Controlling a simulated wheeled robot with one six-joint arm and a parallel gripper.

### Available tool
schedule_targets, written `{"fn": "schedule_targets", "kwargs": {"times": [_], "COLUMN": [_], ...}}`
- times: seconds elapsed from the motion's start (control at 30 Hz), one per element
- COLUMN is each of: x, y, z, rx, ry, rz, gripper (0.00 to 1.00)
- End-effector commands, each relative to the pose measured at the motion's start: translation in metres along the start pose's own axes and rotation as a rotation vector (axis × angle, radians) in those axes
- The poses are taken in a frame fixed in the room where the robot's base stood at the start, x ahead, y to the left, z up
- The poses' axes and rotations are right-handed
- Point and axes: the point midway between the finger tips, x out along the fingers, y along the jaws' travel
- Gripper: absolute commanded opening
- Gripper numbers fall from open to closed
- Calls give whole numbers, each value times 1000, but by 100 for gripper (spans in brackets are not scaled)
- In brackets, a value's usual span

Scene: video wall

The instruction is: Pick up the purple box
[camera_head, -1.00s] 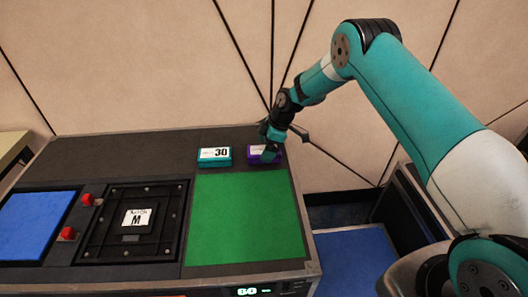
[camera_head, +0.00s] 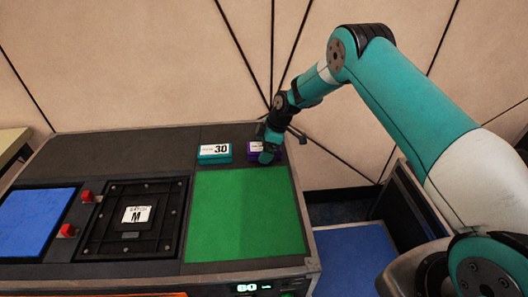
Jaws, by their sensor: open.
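The purple box (camera_head: 252,151) stands on the back of the dark bench top, behind the green square. It is small and carries a white label. My gripper (camera_head: 266,153) is open, in front of and over the box's right part, and hides much of it. I cannot tell whether the fingers touch the box or reach around it.
A teal box (camera_head: 214,153) labelled 30 stands close to the left of the purple box. The green square (camera_head: 247,215) is bare. A black framed panel (camera_head: 132,220), two red buttons and a blue square (camera_head: 34,222) lie to the left. A wall rises behind the bench.

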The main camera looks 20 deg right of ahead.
Motion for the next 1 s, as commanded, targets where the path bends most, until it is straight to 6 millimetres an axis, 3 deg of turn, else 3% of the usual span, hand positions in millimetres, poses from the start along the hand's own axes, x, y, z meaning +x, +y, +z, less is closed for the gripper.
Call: {"fn": "schedule_targets", "kwargs": {"times": [0.33,0.6,1.0], "x": [1,1,-4], "y": [0,0,0], "z": [0,0,-2], "rx": [0,0,0], "ry": [0,0,0], "rz": [0,0,0], "gripper": [92,33,33]}}
